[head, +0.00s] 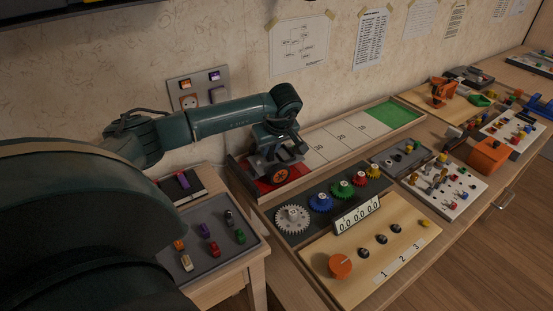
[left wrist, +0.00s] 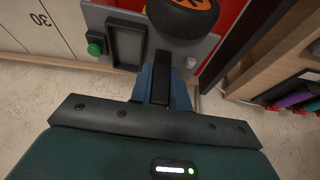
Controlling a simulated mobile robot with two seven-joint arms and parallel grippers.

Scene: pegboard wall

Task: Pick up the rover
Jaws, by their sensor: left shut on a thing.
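The rover (head: 280,175), a grey body with black wheels and orange hubs, sits at the red left end of the long track (head: 320,148) in the head view. My left gripper (head: 270,150) reaches down onto it from above and hides part of its top. In the left wrist view, the blue fingers of my left gripper (left wrist: 162,85) are closed around a dark upright part on the rover's grey plate. One wheel of the rover (left wrist: 185,15) shows at the top there. I cannot tell whether the wheels touch the track. My right gripper is not in view.
A gear board (head: 280,238) and a wooden board with an orange knob (head: 340,265) lie in front of the track. A grey tray of small coloured cars (head: 238,254) stands at the left. The track's white sections and green end (head: 393,114) are clear.

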